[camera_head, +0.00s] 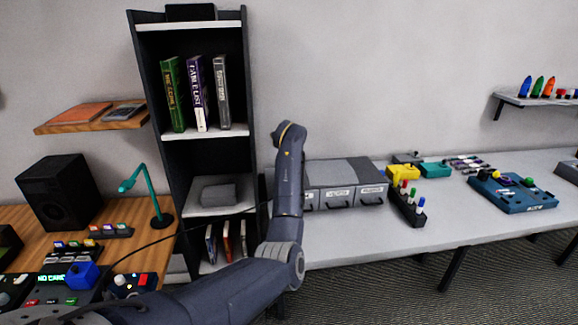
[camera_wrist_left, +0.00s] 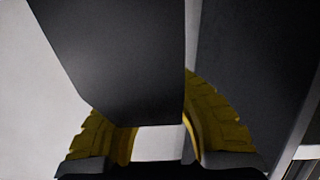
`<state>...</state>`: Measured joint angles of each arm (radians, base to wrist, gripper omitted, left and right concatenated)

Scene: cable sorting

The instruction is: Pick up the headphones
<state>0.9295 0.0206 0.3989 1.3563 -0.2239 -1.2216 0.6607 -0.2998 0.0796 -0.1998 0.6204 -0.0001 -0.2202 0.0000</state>
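I cannot make out any headphones for certain in either view. My left arm comes in from the lower left of the head view and rises beside the tall dark shelf (camera_head: 160,100); its gripper is hidden there. In the left wrist view my left gripper (camera_wrist_left: 160,138) shows two yellow ribbed fingers set apart, with a pale strip between them. My right gripper is in neither view.
The shelf holds several books (camera_head: 197,93). A black speaker (camera_head: 58,190) and a teal lamp (camera_head: 133,184) stand on the wooden desk at left. A grey drawer unit (camera_head: 340,182), a marker holder (camera_head: 407,205) and a blue control box (camera_head: 510,193) are on the white table at right.

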